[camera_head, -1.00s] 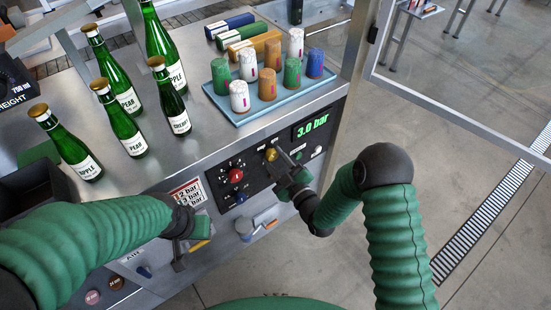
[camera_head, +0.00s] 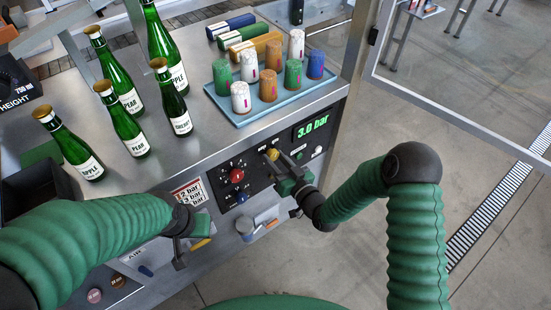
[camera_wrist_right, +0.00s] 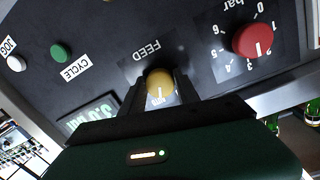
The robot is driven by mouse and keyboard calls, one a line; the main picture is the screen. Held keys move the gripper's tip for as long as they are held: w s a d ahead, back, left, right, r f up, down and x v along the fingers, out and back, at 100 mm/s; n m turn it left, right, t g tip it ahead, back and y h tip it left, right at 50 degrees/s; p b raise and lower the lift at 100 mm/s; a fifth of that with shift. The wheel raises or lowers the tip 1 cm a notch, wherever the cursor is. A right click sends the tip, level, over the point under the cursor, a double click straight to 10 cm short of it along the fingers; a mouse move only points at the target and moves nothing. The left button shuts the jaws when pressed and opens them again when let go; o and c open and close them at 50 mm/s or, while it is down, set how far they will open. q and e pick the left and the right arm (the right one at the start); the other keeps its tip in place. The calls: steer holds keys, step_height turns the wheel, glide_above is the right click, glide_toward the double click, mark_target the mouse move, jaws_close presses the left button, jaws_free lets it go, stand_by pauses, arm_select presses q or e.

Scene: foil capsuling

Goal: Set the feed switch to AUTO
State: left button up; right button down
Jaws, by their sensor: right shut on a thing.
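The feed switch is a yellow knob (camera_wrist_right: 159,84) on the dark control panel under an upside-down FEED label (camera_wrist_right: 146,52) in the right wrist view. My right gripper (camera_wrist_right: 160,92) is shut on the knob, one finger on each side. Its fingers hide most of the position marks, so I cannot tell which setting it points to. In the head view the knob (camera_head: 272,154) shows at the tip of my right gripper (camera_head: 277,163). My left gripper (camera_head: 178,256) hangs low before the machine front, away from the switch; its jaw opening is unclear.
A red pressure knob (camera_wrist_right: 253,38) and a green CYCLE button (camera_wrist_right: 61,52) flank the switch. The display (camera_head: 312,127) reads 3.0 bar. A blue tray (camera_head: 238,118) of foil capsules and several green bottles (camera_head: 126,130) stand on the counter above.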

steer(key=shift+w+d+r+m, duration=0.1)
steer(key=shift+r+m, duration=0.05)
steer(key=shift+m, duration=0.35)
steer(key=shift+w+r+m, duration=0.1)
steer(key=shift+m, duration=0.4)
steer(key=c, duration=1.2)
jaws_free()
steer(key=o, duration=0.3)
steer(key=shift+f, duration=0.1)
steer(key=shift+s, duration=0.15)
steer(key=v, duration=1.6)
steer(key=shift+d, duration=0.35)
